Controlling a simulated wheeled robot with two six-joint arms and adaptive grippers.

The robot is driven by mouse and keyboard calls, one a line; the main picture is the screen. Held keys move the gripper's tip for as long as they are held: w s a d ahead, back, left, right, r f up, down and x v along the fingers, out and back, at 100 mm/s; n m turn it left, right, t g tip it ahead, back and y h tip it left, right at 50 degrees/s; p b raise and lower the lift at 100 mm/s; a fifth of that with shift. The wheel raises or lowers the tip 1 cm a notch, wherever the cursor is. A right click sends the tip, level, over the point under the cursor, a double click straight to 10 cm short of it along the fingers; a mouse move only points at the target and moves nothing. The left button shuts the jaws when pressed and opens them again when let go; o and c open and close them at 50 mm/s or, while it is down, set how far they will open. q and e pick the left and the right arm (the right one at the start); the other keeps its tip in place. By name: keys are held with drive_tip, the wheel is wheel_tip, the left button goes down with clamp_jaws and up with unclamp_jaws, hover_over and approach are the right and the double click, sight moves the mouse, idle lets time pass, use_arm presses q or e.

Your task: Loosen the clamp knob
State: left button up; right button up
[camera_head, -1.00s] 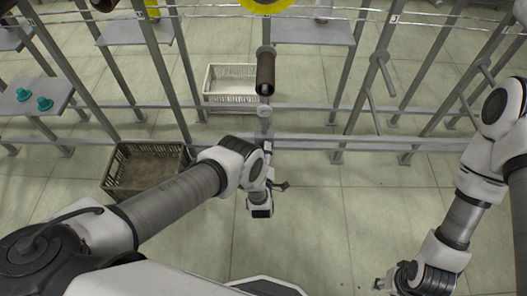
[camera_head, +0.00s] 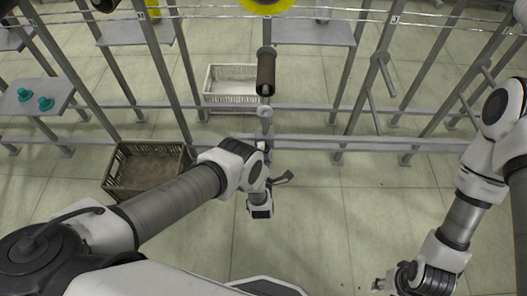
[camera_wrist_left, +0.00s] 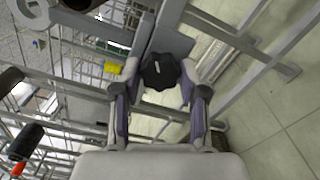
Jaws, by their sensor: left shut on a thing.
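The clamp knob (camera_wrist_left: 158,71) is black and lobed, with a pale line on its face. In the left wrist view it sits between the two fingers of my left gripper (camera_wrist_left: 159,95), which is shut on it. In the head view my left gripper (camera_head: 266,150) reaches toward the rack's lower rail; the knob is hard to make out there. My right gripper (camera_head: 379,284) is low at the right, far from the knob. Its fingers are too small to tell whether they are open.
A metal rack with posts and a lower rail (camera_head: 310,145) runs across. A dark spindle (camera_head: 265,74) sticks out above the left gripper. A white crate (camera_head: 230,98) and a brown crate (camera_head: 120,183) stand on the floor. Teal bobbins (camera_head: 45,104) sit on the left shelf. The floor in front is clear.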

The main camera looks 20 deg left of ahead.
use_arm(q)
drive_tip(key=n+p, duration=0.1)
drive_tip(key=n, duration=1)
drive_tip(key=shift+w+d, duration=0.1)
drive_tip(key=shift+n, duration=0.3)
drive_tip(key=o, duration=1.2)
drive_tip(key=shift+f, duration=0.1)
drive_tip(key=shift+c, duration=0.2)
drive_tip(key=v, duration=1.2)
